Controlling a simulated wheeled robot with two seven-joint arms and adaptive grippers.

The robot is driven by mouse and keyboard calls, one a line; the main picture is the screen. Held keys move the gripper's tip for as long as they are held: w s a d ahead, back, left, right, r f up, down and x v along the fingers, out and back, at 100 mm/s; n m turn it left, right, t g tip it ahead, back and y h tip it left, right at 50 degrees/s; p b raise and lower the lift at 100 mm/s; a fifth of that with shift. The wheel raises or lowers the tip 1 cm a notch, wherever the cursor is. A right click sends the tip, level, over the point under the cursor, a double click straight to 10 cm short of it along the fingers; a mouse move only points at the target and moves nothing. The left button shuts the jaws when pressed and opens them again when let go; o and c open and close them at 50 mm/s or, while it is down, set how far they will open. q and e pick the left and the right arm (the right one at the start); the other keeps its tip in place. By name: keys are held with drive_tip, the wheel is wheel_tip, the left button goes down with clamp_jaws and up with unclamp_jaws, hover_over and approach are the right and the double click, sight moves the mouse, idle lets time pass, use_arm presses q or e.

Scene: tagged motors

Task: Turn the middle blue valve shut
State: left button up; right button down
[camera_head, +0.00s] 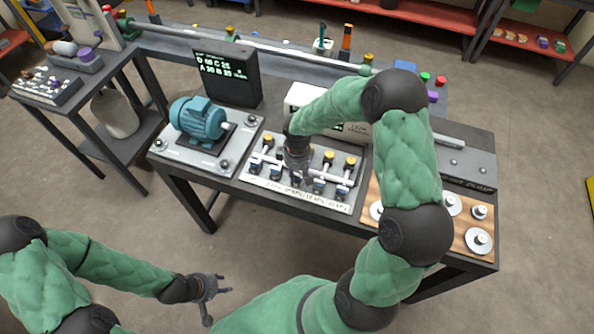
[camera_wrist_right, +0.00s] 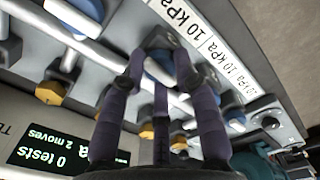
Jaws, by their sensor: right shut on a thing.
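The valve panel (camera_head: 312,203) is a white board on the table with a pipe and a row of several blue valves along its front. The middle blue valve is mostly hidden in the head view by my right gripper (camera_head: 297,172), which points down over it. In the right wrist view the middle blue valve (camera_wrist_right: 158,72) sits between the dark fingers of my right gripper (camera_wrist_right: 160,82), which is shut on it. My left gripper (camera_head: 218,292) is open and empty, low in front of the table and away from the panel.
Other blue valves (camera_head: 319,186) stand close on both sides, with yellow knobs (camera_head: 328,156) behind. A teal motor (camera_head: 199,118) is on a plate to the left. A black display (camera_head: 228,78) stands behind. Metal discs (camera_head: 479,240) lie on a wooden board at right.

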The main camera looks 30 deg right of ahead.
sight(297, 175)
drive_tip(key=shift+s+n, duration=0.1)
drive_tip(key=shift+n, duration=0.5)
drive_tip(key=c, duration=0.9)
unclamp_jaws()
drive_tip(key=shift+c, duration=0.2)
drive_tip(key=shift+r, duration=0.35)
wheel_tip(297, 175, up, 11)
drive_tip(key=shift+r, duration=0.15)
